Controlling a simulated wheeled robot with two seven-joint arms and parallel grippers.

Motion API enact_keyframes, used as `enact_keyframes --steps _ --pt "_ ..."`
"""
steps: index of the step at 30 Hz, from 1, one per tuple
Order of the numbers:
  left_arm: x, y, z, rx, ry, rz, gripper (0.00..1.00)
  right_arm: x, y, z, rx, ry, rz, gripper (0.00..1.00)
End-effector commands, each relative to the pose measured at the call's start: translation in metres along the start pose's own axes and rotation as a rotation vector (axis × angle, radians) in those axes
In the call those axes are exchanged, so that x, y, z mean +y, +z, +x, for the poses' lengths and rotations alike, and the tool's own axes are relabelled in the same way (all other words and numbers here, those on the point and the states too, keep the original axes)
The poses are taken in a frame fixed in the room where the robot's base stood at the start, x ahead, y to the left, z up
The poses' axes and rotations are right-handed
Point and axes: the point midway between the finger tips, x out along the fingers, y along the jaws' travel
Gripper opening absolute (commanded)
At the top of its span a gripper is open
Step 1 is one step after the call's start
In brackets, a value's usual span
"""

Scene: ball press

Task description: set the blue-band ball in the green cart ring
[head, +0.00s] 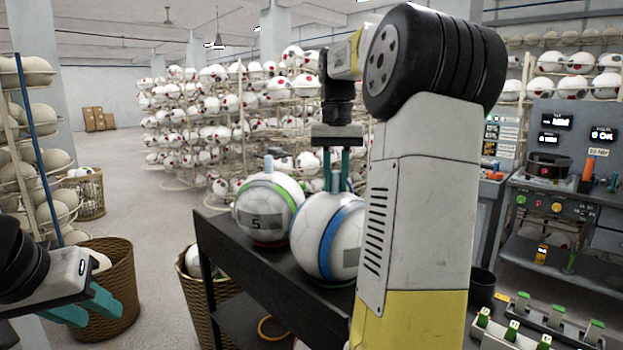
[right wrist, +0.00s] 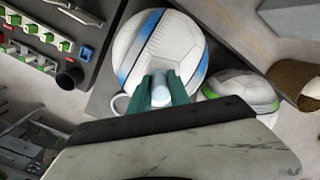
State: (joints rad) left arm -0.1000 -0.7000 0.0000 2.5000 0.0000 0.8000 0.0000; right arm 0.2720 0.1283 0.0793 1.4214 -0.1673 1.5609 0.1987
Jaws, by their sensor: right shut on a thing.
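The blue-band ball (head: 315,235), white with a blue stripe and a grey label, is at the dark cart top (head: 275,275); I cannot tell whether it rests or hangs just above. It also shows in the right wrist view (right wrist: 185,45). My right gripper (head: 336,178) points down, shut on the pale stem (right wrist: 162,90) on top of this ball. The green-band ball (head: 262,212), marked 5, sits beside it to the left, with a red ring edge under it. My left gripper (head: 88,306) is open and empty at the lower left.
Wicker baskets (head: 115,290) stand left of the cart. A press bench with controls (head: 555,205) is at the right, with a rack of green-tipped parts (head: 545,320) below. A black cup (head: 482,288) stands near it. Ball racks (head: 225,115) fill the background.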

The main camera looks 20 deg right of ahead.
Motion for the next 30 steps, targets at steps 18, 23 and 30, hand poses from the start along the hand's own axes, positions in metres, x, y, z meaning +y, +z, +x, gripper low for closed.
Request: enact_keyframes --steps 18,23,30 --pt "0.0 0.0 0.0 0.0 0.0 0.0 0.34 0.0 0.0 -0.008 0.001 0.0 -0.001 0.45" --pt "0.0 0.0 0.0 0.0 0.0 0.0 0.34 0.0 -0.001 -0.038 0.005 -0.001 0.0 0.45" --pt "0.0 0.0 0.0 0.0 0.0 0.0 0.34 -0.001 -0.002 -0.088 0.003 -0.001 -0.001 0.45"
